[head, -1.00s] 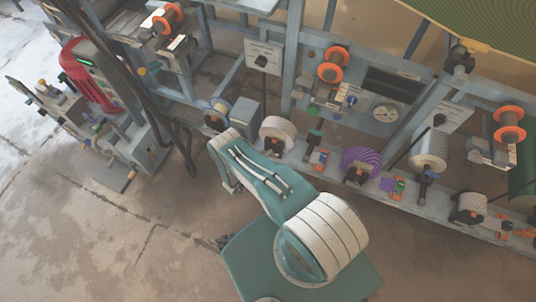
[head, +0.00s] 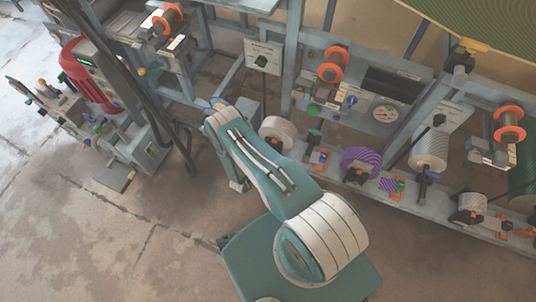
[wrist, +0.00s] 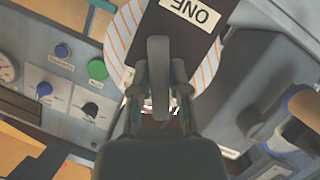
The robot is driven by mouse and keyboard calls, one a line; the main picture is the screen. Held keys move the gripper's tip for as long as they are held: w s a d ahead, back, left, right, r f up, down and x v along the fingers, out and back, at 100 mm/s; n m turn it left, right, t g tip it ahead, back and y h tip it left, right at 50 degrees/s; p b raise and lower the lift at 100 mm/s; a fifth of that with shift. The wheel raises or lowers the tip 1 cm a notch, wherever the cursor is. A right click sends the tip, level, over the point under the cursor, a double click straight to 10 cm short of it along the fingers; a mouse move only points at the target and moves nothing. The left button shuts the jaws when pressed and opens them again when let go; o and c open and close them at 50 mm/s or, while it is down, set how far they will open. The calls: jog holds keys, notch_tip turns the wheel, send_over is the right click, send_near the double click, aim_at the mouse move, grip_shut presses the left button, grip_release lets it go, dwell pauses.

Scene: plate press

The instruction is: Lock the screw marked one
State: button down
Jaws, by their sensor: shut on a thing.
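The wrist view shows a dark plate with a white "ONE" label (wrist: 190,11), upside down at the top. A grey upright bar (wrist: 157,48), which looks like the handle of screw one, stands in front of this plate. My gripper (wrist: 159,75) has a finger on each side of the bar and is shut on it. The bar's lower end and the screw's thread are hidden by the gripper. In the head view my own arm hides the gripper and this screw.
A roll with orange stripes (wrist: 124,28) sits behind the plate. A panel with a green button (wrist: 97,69) and dark knob (wrist: 90,109) is at left; a grey housing (wrist: 262,85) is close at right. In the head view, a purple striped roll (head: 361,161) lies along the rail.

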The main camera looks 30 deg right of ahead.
jog(key=m+t+y, duration=0.1)
jog(key=m, duration=0.1)
jog(key=m+t+y, duration=0.1)
jog(key=m, duration=0.1)
jog(key=shift+s+f, duration=0.1)
jog(key=shift+f, duration=0.05)
jog(key=m+t+y, duration=0.1)
jog(key=m+t, duration=0.1)
jog(key=m, duration=0.2)
jog(key=shift+t+y, duration=0.3)
jog(key=shift+y, duration=0.1)
jog(key=m+t, duration=0.2)
jog(key=m, duration=0.2)
jog(key=shift+y, duration=0.3)
jog(key=m+t, duration=0.1)
jog(key=m, duration=0.1)
jog(key=m+t, duration=0.1)
jog(key=m, duration=0.2)
jog(key=shift+t, duration=0.3)
jog(key=shift+m, duration=0.3)
jog(key=c, duration=0.6)
grip_release()
